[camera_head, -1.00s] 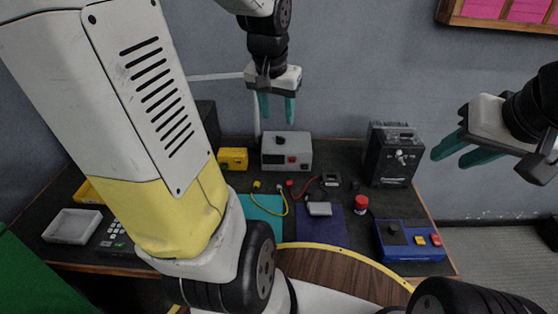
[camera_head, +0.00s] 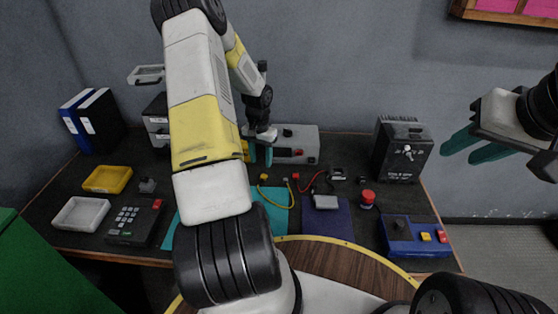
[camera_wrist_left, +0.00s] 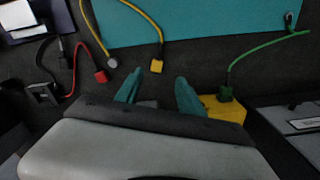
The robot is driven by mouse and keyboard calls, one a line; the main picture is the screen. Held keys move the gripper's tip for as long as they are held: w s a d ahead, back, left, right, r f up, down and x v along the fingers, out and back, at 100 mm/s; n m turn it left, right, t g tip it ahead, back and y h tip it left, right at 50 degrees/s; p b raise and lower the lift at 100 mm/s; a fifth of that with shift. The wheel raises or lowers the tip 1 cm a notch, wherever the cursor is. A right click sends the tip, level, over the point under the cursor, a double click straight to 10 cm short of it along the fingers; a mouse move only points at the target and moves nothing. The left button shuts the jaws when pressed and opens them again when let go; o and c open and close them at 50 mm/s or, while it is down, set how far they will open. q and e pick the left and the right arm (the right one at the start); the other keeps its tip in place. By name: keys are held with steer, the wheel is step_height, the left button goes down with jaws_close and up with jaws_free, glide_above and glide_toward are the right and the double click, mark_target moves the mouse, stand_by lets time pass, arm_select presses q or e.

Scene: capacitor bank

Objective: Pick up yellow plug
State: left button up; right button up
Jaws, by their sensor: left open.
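The yellow plug (camera_head: 263,177) lies at the end of a thin yellow cable on the dark bench, at the back of the teal mat (camera_head: 278,222). In the left wrist view the yellow plug (camera_wrist_left: 156,66) is just beyond my fingertips, between their lines. My left gripper (camera_head: 261,156) points down near the plug, open and empty; its two teal fingers (camera_wrist_left: 158,88) stand apart in the wrist view. I cannot tell its exact height over the bench. My right gripper (camera_head: 468,148) hangs in the air at the right, its fingers apart and empty.
A red plug (camera_wrist_left: 101,76) lies left of the yellow one in the wrist view. A green plug (camera_wrist_left: 225,94) is right, by a yellow box (camera_wrist_left: 232,111). A grey instrument (camera_head: 304,146) stands behind. A black power unit (camera_head: 403,153) and blue control box (camera_head: 414,237) stand right.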

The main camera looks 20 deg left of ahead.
mark_target(264, 176)
arm_select(q)
steer(key=f, duration=0.7)
steer(key=shift+d+f, duration=0.1)
steer(key=shift+d, duration=0.2)
steer(key=shift+c, duration=0.4)
jaws_close()
